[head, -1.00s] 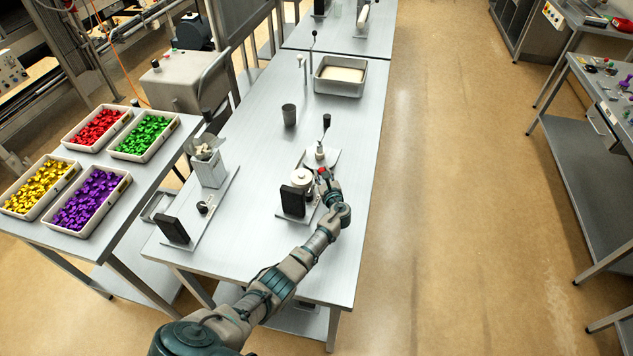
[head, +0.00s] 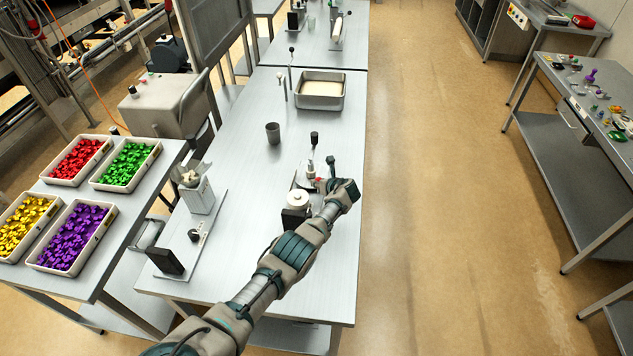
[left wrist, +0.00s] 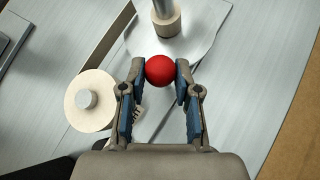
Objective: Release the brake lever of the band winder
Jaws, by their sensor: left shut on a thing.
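The band winder stands on the steel table, with a pale round spool (head: 297,200) that also shows at the left of the left wrist view (left wrist: 92,100). The brake lever ends in a red ball knob (left wrist: 160,70), seen small in the head view (head: 319,180). My left gripper (left wrist: 158,74) is shut on this red knob, one fingertip on each side. In the head view my left gripper (head: 323,182) is small beside the spool, and my arm hides much of the winder. The lever's shaft is hidden. My right gripper is not in view.
A device with an upright black-handled lever (head: 314,140) stands just behind the knob. A grey cup (head: 273,133) and a pale-filled tray (head: 320,90) are farther back. A device with a hopper (head: 200,200) stands left. The table's right edge is close to my wrist.

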